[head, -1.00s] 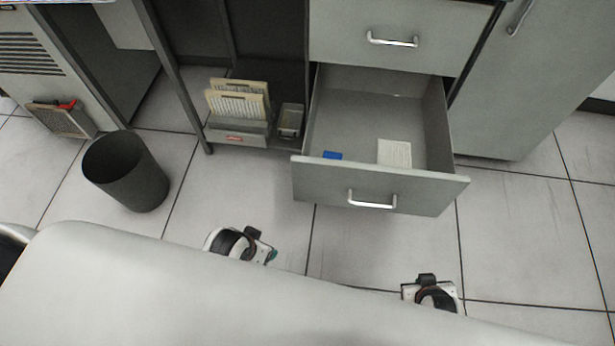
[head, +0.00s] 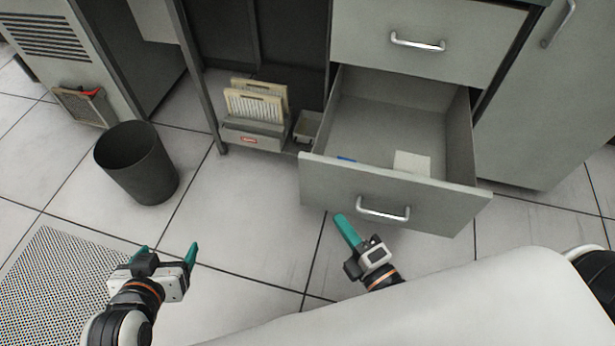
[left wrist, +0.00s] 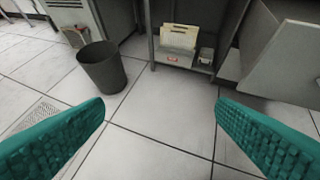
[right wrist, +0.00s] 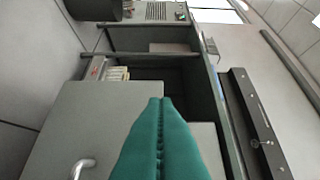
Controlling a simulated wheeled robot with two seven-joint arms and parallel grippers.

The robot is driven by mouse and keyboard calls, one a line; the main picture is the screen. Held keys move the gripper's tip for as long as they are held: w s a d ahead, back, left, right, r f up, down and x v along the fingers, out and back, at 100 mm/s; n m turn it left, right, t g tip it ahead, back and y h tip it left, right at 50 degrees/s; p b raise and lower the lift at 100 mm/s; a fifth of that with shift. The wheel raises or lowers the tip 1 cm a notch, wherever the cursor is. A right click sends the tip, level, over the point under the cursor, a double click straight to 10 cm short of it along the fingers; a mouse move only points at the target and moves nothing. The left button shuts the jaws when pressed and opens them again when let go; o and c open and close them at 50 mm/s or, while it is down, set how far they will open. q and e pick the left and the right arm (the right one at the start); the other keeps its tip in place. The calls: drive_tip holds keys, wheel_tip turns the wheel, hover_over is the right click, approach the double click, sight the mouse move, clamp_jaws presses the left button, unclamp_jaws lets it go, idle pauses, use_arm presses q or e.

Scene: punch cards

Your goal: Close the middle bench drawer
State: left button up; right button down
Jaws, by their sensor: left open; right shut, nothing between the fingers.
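The open drawer (head: 385,200) is grey with a silver handle (head: 383,210) and is pulled far out below a shut drawer (head: 425,45). My left gripper (head: 167,255) is open and empty above the floor, left of the drawer.
A dark waste bin (head: 137,165) stands on the tiled floor at the left. A card rack (head: 255,115) with a small tray (head: 306,127) sits under the bench left of the drawer. A perforated mat (head: 60,290) lies at lower left. The floor between is clear.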

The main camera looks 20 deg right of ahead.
drive_tip(key=p, duration=0.2)
approach(315, 162)
drive_tip(key=w+a, duration=0.3)
drive_tip(key=a, duration=0.1)
use_arm(q)
drive_tip(key=s+a+f+g+y, duration=0.1)
drive_tip(key=s+a+f+g, duration=0.2)
drive_tip(key=s+g, duration=0.3)
drive_tip(key=shift+s+f+y, duration=0.3)
drive_tip(key=shift+s+f, duration=0.2)
drive_tip(key=shift+s, duration=1.1)
use_arm(e)
drive_tip(key=shift+w+d+f, duration=0.1)
drive_tip(key=shift+w+d, duration=1)
drive_tip(key=shift+w, duration=0.3)
use_arm(q)
drive_tip(key=shift+a, duration=0.1)
use_arm(e)
drive_tip(key=shift+w+d, duration=0.1)
